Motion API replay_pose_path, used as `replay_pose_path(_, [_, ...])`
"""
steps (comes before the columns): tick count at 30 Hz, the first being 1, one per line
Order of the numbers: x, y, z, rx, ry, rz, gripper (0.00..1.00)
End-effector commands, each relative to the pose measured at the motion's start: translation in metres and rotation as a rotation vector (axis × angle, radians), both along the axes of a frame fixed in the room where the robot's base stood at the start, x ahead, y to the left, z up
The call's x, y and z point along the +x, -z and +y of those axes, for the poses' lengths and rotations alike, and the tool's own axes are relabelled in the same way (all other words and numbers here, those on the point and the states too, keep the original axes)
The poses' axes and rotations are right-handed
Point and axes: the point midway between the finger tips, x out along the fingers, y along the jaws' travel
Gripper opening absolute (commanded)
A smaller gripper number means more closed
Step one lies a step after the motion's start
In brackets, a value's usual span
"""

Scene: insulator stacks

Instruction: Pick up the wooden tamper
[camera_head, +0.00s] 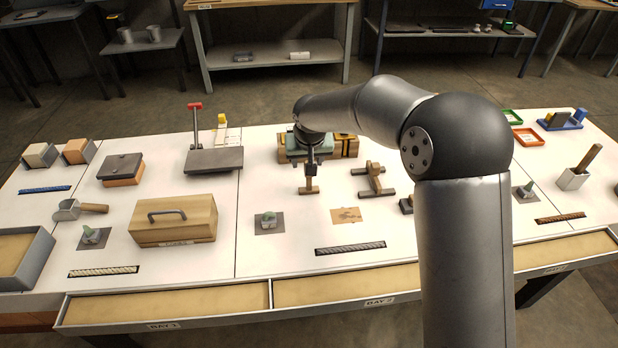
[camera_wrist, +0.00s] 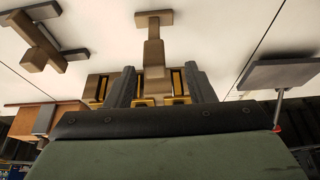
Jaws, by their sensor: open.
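The wooden tamper (camera_head: 309,190) is a small brown T-shaped piece on the white table, just below my gripper (camera_head: 311,167) in the head view. In the wrist view the tamper (camera_wrist: 153,56) has a block-like shaft and a flat crosspiece at its far end. The dark fingers of my gripper (camera_wrist: 160,70) stand apart, one on either side of the shaft's near end as seen there. Nothing appears clamped. The exact gap in depth between fingers and tamper cannot be told.
A wooden stand with dark feet (camera_head: 374,180) is close on the right. A grey plate with a red-topped post (camera_head: 214,160) is left. A wooden box with a handle (camera_head: 172,220) is front left. A wooden crate (camera_head: 346,147) stands behind my gripper.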

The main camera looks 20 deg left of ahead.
Motion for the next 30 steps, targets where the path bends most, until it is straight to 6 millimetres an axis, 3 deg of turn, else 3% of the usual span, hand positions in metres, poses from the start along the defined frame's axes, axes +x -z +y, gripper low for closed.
replay_pose_path(8, [0.008, 0.022, 0.003, 0.000, 0.000, 0.001, 0.49])
replay_pose_path(18, [0.022, 0.064, 0.004, 0.000, 0.000, 0.001, 0.49])
replay_pose_path(26, [0.024, 0.068, 0.005, 0.000, 0.000, 0.000, 0.49])
replay_pose_path(27, [0.024, 0.068, 0.005, 0.000, 0.000, 0.000, 0.46])
replay_pose_path(30, [0.024, 0.068, 0.005, 0.000, 0.000, 0.000, 0.18])
